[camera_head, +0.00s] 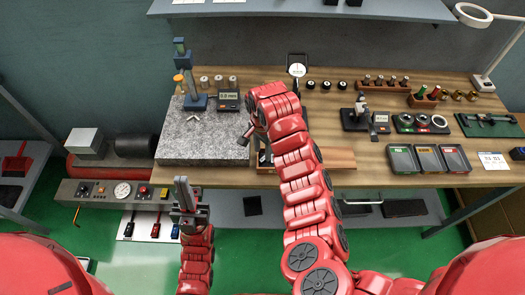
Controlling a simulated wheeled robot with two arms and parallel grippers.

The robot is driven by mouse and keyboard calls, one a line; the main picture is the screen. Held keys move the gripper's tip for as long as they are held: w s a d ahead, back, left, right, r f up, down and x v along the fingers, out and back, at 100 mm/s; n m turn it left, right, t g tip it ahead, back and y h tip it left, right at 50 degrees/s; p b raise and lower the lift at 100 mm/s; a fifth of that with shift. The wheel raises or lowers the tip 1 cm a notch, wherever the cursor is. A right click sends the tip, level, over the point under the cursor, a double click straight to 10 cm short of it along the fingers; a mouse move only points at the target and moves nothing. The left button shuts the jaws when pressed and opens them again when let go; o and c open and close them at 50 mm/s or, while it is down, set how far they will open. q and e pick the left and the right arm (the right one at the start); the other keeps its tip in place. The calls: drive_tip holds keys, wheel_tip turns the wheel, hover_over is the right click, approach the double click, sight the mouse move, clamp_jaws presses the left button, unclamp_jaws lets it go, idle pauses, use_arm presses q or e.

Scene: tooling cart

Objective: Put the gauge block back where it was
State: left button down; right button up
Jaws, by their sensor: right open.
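My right gripper (246,134) is at the right edge of the grey granite plate (180,150), low over it, and is open. The red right arm reaches up across the middle of the bench. My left gripper (183,187) points up in front of the bench, below the plate; whether its fingers are apart is unclear. A small pale metal piece (193,118) lies on the plate, too small to identify surely. I cannot pick out the gauge block with certainty. A wooden case (338,158) is partly hidden behind the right arm.
A height stand (194,92) and a digital readout (228,100) stand at the plate's back. A dial gauge (297,69) is behind the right arm. The plate's front is clear.

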sight(261, 159)
wheel_tip(261, 159, up, 12)
drive_tip(key=p, duration=0.4)
